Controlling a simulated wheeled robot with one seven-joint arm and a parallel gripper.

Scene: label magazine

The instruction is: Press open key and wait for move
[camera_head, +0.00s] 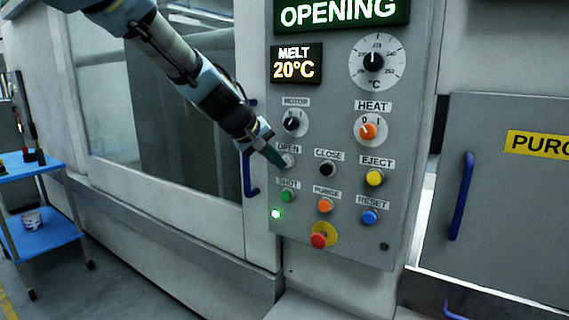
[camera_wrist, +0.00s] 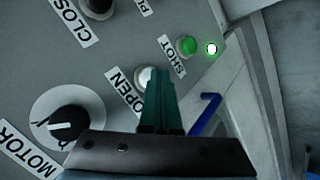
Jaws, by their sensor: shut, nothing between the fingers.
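The OPEN key (camera_head: 288,160) is a pale round button on the grey control panel (camera_head: 345,235). My gripper (camera_head: 280,163) is shut and empty, with its tips at the OPEN key. In the wrist view the dark green fingers (camera_wrist: 161,85) partly cover the OPEN key (camera_wrist: 146,76); I cannot tell whether they touch it. The upper display (camera_head: 340,12) reads "OPENING". The display below it (camera_head: 295,64) reads "MELT 20°C". A green lamp (camera_head: 276,214) is lit at the panel's lower left; it also shows in the wrist view (camera_wrist: 211,48).
Nearby are the black CLOSE key (camera_head: 327,170), green SHOT key (camera_head: 287,195), MOTOR knob (camera_head: 292,122) and red emergency button (camera_head: 319,240). A blue handle (camera_head: 250,175) on the windowed door is close to my gripper. A blue trolley (camera_head: 45,238) stands at far left.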

